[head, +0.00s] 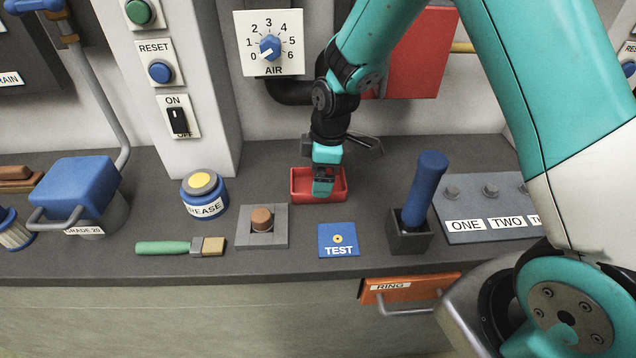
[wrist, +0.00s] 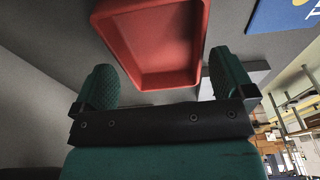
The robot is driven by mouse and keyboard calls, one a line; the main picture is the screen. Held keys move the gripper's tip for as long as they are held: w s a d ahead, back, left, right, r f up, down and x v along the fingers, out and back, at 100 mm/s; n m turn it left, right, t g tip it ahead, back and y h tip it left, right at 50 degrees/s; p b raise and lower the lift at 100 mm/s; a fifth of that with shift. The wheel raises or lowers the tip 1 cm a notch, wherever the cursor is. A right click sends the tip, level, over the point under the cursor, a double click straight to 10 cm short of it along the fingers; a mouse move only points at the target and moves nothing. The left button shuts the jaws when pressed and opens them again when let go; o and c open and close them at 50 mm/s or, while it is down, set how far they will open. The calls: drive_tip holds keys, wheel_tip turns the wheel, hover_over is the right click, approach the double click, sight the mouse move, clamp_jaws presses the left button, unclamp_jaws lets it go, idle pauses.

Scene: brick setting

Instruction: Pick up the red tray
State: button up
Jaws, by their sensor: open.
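The red tray (head: 300,196) is a small, shallow, open box on the grey counter, below the air dial. It looks empty in the wrist view (wrist: 160,82). My gripper (head: 326,190) is over the tray in the head view and hides part of its inside and rim. In the wrist view my gripper (wrist: 155,85) has its two green fingers spread apart, with a near end of the tray between and beyond them. Nothing is held. I cannot tell whether a finger touches the tray.
In front of the tray are a grey block with a brown peg (head: 262,222) and the blue TEST plate (head: 338,240). A blue-handled lever (head: 424,190) stands to the right. The grease jar (head: 204,194) is to the left. A dark pipe and red box are behind.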

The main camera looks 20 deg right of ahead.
drive_tip(key=shift+a+f, duration=0.2)
drive_tip(key=shift+f, duration=1.1)
drive_tip(key=shift+w, duration=0.1)
drive_tip(key=c, duration=0.9)
drive_tip(key=shift+r, duration=0.1)
